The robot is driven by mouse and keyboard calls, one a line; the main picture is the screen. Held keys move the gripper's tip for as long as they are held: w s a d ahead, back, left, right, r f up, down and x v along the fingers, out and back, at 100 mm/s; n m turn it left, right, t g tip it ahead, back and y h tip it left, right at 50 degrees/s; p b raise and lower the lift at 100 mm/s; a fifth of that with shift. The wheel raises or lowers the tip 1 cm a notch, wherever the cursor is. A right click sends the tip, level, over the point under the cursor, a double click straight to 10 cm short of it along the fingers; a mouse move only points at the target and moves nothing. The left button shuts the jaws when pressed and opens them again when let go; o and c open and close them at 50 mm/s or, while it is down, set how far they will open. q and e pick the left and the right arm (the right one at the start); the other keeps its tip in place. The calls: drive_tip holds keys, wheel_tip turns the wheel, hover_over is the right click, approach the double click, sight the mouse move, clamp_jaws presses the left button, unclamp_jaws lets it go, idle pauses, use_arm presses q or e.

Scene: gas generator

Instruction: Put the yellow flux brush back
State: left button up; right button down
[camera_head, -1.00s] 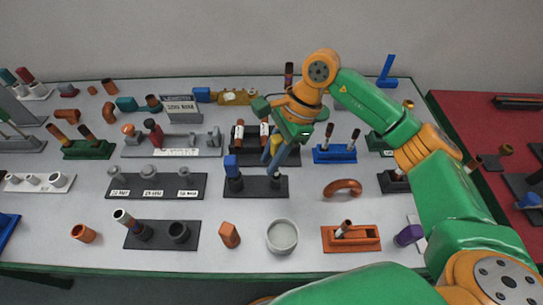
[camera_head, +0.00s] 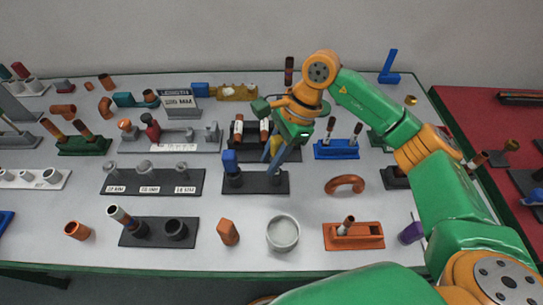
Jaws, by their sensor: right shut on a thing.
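My right gripper (camera_head: 274,160) points down over the middle of the table and is shut on the yellow flux brush (camera_head: 275,144). Only a small yellow part of the brush shows between the fingers; its lower end is hidden. Just below the fingertips is a black two-place holder (camera_head: 255,187). A blue-topped brush (camera_head: 230,161) stands upright in its left place. The gripper is over the right place; I cannot tell whether the yellow brush touches it. My left gripper is not in view.
Behind the gripper is a dark rack (camera_head: 240,152) with brown-and-white cylinders. A blue holder (camera_head: 337,149) with two brushes and a copper elbow (camera_head: 345,185) lie to the right.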

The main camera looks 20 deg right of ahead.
drive_tip(key=shift+f+b, duration=1.5)
drive_tip(key=shift+f, duration=0.2)
drive_tip(key=c, duration=0.6)
unclamp_jaws()
drive_tip(key=shift+r, duration=0.1)
